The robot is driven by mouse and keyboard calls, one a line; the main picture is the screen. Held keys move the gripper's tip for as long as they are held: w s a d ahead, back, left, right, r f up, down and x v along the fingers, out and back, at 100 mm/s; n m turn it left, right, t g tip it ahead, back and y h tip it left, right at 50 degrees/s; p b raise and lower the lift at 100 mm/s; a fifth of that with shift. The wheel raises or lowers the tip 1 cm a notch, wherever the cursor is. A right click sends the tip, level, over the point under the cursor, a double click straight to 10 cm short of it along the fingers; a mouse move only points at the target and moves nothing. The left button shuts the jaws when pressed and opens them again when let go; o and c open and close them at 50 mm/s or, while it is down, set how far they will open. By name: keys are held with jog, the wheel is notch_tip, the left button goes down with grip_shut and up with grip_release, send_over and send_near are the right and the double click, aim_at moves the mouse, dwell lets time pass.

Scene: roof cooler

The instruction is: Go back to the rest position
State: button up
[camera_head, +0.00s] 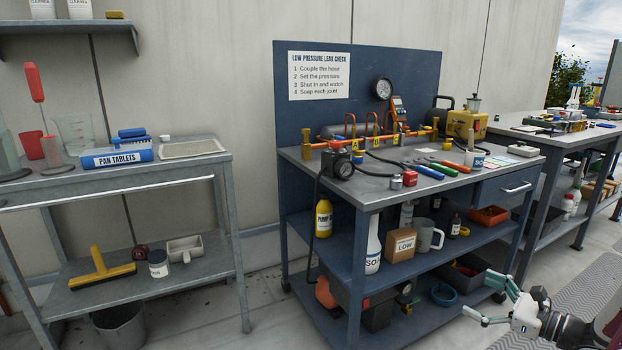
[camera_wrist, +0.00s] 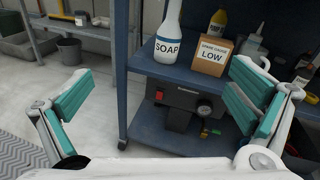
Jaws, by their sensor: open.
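My gripper (camera_head: 492,301) is at the lower right in the head view, in front of the blue workbench (camera_head: 365,193) and below its top. In the wrist view my gripper (camera_wrist: 160,105) has its two teal-padded fingers wide apart with nothing between them. Beyond the fingers, the bench's lower shelves show, with a white SOAP bottle (camera_wrist: 167,40) and a cardboard box marked LOW (camera_wrist: 213,55). The fingers do not appear to touch anything.
A grey metal table (camera_head: 190,175) with a PAN TABLETS box (camera_head: 117,158) stands at the left. Another bench (camera_head: 575,140) stands at the right. A bucket (camera_head: 120,325) is on the floor under the left table. Open floor (camera_head: 230,320) lies between the left table and workbench.

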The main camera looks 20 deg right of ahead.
jog(key=w+a+r+n+g+y, duration=0.25)
jog(key=a+r+n, duration=0.2)
jog(key=a, duration=0.25)
jog(key=w+a+r+n+g+y, duration=0.2)
jog(key=a+r+n+g, duration=0.1)
jog(key=a+r, duration=0.3)
jog(key=s+a+r+n+g, duration=0.2)
jog(key=a+r+n+g, duration=0.15)
jog(key=a, duration=0.45)
jog(key=s+a+r+n+g, duration=0.2)
jog(key=a+n+g, duration=0.15)
jog(key=a, duration=0.45)
jog(key=s+a+r+n+g, duration=0.2)
jog(key=s+a+n+g, duration=0.15)
jog(key=a, duration=0.35)
jog(key=s+a+r+n+h, duration=0.1)
jog(key=s+a+n+h, duration=0.2)
jog(key=s+n+h, duration=0.5)
jog(key=s+a+n+h, duration=0.2)
jog(key=s+a+n, duration=0.15)
jog(key=s, duration=0.85)
notch_tip(320, 180, up, 34)
jog(key=d+n+t+p, duration=0.1)
jog(key=t+p, duration=0.2)
jog(key=p, duration=2.8)
jog(key=shift+s+d+f+t, duration=0.2)
jog(key=shift+d+f+t, duration=0.1)
jog(key=shift+t, duration=0.1)
